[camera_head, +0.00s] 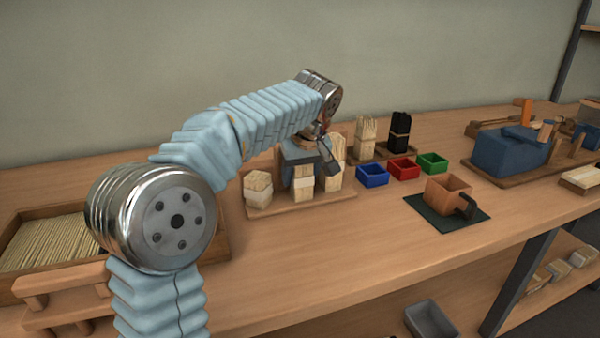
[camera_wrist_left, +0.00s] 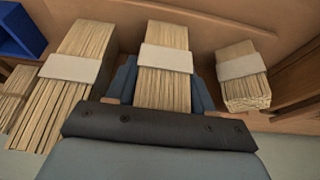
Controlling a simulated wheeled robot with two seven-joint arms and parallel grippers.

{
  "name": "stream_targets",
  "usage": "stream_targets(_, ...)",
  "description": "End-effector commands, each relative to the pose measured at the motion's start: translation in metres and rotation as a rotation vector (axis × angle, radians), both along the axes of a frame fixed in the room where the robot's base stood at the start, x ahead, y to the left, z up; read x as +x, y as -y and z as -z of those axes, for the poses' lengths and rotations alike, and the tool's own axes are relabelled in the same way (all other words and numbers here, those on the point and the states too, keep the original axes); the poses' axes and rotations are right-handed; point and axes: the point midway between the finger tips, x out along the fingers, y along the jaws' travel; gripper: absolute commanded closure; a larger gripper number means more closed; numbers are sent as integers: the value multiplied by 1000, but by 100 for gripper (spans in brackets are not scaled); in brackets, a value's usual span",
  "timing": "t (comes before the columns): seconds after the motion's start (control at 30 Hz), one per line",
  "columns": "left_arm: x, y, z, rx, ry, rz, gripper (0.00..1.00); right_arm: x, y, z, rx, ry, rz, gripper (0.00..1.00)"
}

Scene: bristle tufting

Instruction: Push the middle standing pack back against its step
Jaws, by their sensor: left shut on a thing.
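Three bundles of pale sticks with white bands stand in a row on a wooden board (camera_head: 290,207). The middle pack (camera_head: 303,190) is between the fingers of my left gripper (camera_head: 304,172), which is shut on it. In the left wrist view the middle pack (camera_wrist_left: 166,75) rises between the two blue-grey fingers of the gripper (camera_wrist_left: 163,92). The short pack (camera_head: 258,188) stands to its left in the head view and the tall pack (camera_head: 337,150) to its right. The gripper hides the middle pack's top in the head view. Its contact with the step cannot be told. My right gripper is not in view.
Blue (camera_head: 372,175), red (camera_head: 403,168) and green (camera_head: 432,162) bins stand to the right. A light bundle (camera_head: 366,135) and a black bundle (camera_head: 400,133) stand behind. A tray of sticks (camera_head: 45,245) is at the left.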

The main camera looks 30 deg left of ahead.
Motion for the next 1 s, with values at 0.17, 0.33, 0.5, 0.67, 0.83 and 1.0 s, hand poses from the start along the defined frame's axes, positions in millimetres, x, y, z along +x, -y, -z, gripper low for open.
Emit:
stream_targets(0.17, 1, -2, -1, 0, 0, -1, 80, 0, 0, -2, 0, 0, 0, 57)
stream_targets(0.33, 4, -9, -1, 2, 1, 0, 80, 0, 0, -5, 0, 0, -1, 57)
stream_targets(0.5, 6, -14, -2, 6, 7, 0, 80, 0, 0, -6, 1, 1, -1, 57)
stream_targets(0.67, 6, -15, -2, 7, 8, -1, 46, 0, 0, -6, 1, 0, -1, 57)
stream_targets(0.83, 5, -17, -2, 8, 8, -5, 20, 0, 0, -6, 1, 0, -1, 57)
stream_targets(1.0, 5, -18, -3, 7, 9, -6, 18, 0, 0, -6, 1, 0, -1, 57)
